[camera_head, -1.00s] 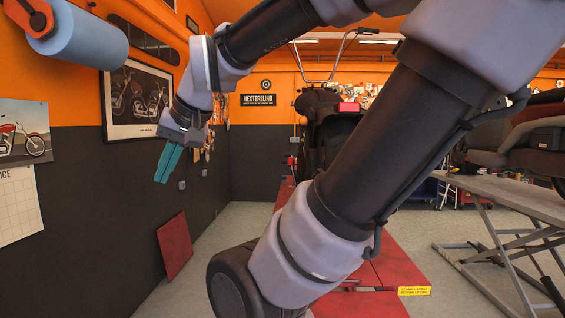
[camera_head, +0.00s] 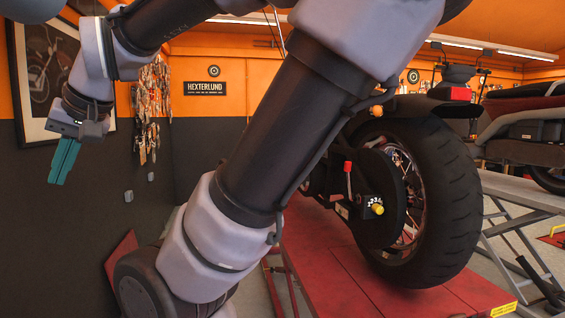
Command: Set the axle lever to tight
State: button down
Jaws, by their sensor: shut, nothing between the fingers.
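The axle lever (camera_head: 348,178) is a short upright lever with a red tip, beside the rear wheel hub of the motorcycle. A black block with white numbers and a yellow knob (camera_head: 378,209) sits just right of and below it. The rear wheel (camera_head: 452,205) stands on the red lift. My gripper (camera_head: 63,162), with teal fingers, is shut and empty at the far left, pointing down. It is well apart from the lever, in front of the dark wall. My arm crosses the middle of the view and hides part of the motorcycle's front.
The red lift platform (camera_head: 385,282) runs under the motorcycle. A second lift (camera_head: 518,192) with another motorcycle stands at the right. A framed picture (camera_head: 35,70) and hanging items (camera_head: 150,105) are on the left wall. A red panel (camera_head: 120,256) leans low at the left.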

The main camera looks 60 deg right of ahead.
aim_at(348, 165)
jog(key=i, duration=1.15)
jog(key=z, duration=2.85)
